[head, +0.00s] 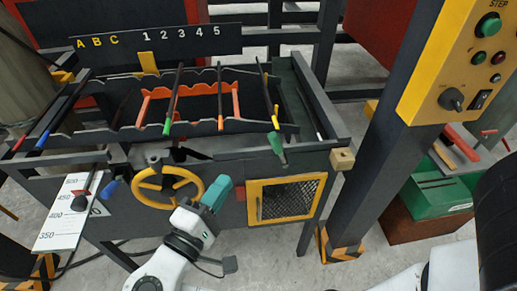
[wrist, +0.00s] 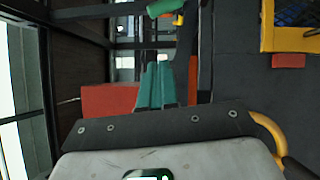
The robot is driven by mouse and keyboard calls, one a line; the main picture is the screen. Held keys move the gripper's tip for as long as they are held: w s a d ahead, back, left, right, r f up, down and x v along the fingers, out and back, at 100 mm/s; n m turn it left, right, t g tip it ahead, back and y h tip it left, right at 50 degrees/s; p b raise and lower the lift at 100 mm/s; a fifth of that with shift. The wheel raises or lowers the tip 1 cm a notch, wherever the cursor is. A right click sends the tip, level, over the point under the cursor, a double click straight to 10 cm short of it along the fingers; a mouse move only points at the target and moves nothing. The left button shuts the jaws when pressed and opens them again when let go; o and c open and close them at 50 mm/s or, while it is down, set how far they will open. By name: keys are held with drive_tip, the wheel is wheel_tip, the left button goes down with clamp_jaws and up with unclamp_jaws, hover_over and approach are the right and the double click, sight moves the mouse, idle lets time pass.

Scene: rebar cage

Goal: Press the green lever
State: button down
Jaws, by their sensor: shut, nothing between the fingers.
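The green lever (head: 277,147) sticks out from the front of the dark machine frame, above the mesh window. A green grip at the top edge of the wrist view (wrist: 165,8) looks like the same lever. My gripper (head: 218,188) has teal fingers and is shut and empty. It is in front of the machine, below and left of the lever and apart from it. In the wrist view its fingers (wrist: 158,85) are together, with the green grip beyond their tips.
A yellow handwheel (head: 168,188) is just left of my gripper. The yellow-framed mesh window (head: 287,199) is to the right. Several colour-tipped rods lie across the rack above. A dark post with a yellow button panel (head: 458,65) stands at right, near a green box (head: 436,192).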

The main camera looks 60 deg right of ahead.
drive_tip(key=s+d+r+p, duration=0.1)
drive_tip(key=s+d+p, duration=0.1)
drive_tip(key=d, duration=1)
drive_tip(key=shift+r+p, duration=0.15)
drive_tip(key=shift+p, duration=0.15)
drive_tip(key=shift+r, duration=0.1)
drive_tip(key=shift+s+r, duration=0.1)
drive_tip(key=shift+s, duration=0.05)
